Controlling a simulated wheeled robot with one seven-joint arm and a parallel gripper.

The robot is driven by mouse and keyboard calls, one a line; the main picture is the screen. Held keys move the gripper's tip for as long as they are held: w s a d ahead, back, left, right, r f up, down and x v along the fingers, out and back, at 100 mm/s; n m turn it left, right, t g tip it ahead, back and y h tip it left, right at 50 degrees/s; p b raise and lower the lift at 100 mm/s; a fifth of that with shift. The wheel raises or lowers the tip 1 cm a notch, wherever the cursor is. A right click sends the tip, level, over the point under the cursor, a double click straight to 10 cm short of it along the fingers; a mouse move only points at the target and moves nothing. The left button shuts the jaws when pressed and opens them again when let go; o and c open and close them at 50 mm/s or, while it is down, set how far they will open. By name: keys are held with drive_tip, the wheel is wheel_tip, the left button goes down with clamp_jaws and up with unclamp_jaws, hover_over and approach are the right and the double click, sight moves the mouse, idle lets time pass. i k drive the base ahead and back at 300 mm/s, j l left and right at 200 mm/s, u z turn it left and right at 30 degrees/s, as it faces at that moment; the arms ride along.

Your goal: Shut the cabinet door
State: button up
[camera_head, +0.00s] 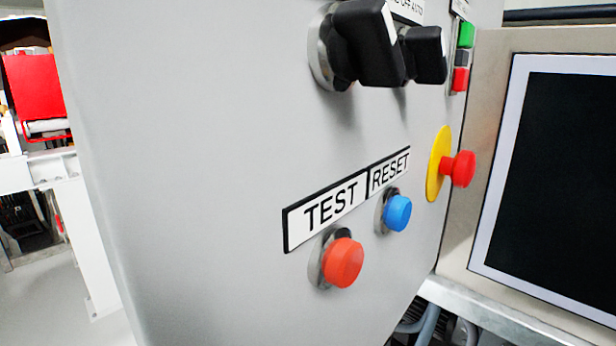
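A large grey panel (190,180) fills the middle of the head view at close range, seen at a slant. It looks like the cabinet door, but its hinge, latch and frame are out of view, so I cannot tell how far open it stands. It bears two black rotary knobs (367,45), an orange button (343,262) under a TEST label, a blue button (398,213) under a RESET label, and a red mushroom button (460,169) on a yellow disc. My gripper is not in view.
A beige unit with a dark screen (560,190) stands at the right, above a metal ledge (500,320). Cables show below the panel. At the left are a red object (35,85), a white frame (85,240) and some bare grey floor (50,300).

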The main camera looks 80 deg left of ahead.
sight(225, 157)
drive_tip(key=i+l+u, duration=0.1)
drive_tip(key=u, duration=0.35)
drive_tip(key=l+u, duration=0.15)
drive_tip(key=u, duration=0.25)
drive_tip(key=i+l+u, duration=0.1)
drive_tip(key=u, duration=0.35)
drive_tip(key=l+u, duration=0.2)
drive_tip(key=u, duration=0.25)
drive_tip(key=l+u, duration=0.2)
drive_tip(key=u, duration=0.25)
drive_tip(key=l+u, duration=0.15)
drive_tip(key=u, duration=0.25)
drive_tip(key=k+l, duration=0.15)
drive_tip(key=l, duration=0.25)
drive_tip(key=k+l+z, duration=0.15)
drive_tip(key=l, duration=0.3)
drive_tip(key=i+j, duration=0.05)
